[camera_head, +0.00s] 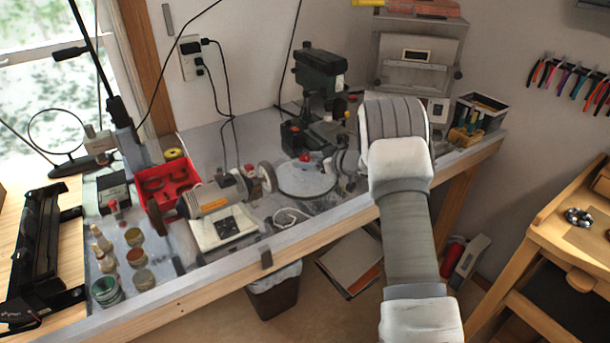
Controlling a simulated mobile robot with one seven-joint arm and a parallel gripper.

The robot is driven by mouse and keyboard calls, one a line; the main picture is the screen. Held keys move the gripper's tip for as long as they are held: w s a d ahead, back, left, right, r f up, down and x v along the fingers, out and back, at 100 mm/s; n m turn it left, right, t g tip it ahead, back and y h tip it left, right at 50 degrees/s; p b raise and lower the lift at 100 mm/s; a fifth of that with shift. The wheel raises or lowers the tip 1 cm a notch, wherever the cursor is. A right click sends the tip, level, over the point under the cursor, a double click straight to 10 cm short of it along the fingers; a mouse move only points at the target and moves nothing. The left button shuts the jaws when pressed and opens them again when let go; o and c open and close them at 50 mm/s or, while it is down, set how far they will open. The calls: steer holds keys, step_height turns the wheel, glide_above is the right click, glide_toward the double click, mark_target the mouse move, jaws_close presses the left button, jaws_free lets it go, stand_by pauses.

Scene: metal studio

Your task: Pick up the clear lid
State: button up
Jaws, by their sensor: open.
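I cannot make out a clear lid with certainty. A round, pale, glassy-looking disc (307,181) lies flat on the workbench in front of the green drill press; I cannot tell whether it is the lid. Several small round jars (144,280) stand at the left end of the bench, and their tops are too small to read. My arm rises from the lower right, and its grey ribbed end is over the bench, to the right of the disc. The arm hides the bench behind it. My gripper's fingers do not show.
The workbench (215,281) is crowded. The drill press (320,72) stands behind the disc. A bench motor (215,194) and a red bin (170,187) are to its left. A metal cabinet (414,65) is at the back right. A wooden desk (560,235) stands at right.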

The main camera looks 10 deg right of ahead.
steer(key=shift+x, duration=1)
jaws_close()
stand_by(0.7)
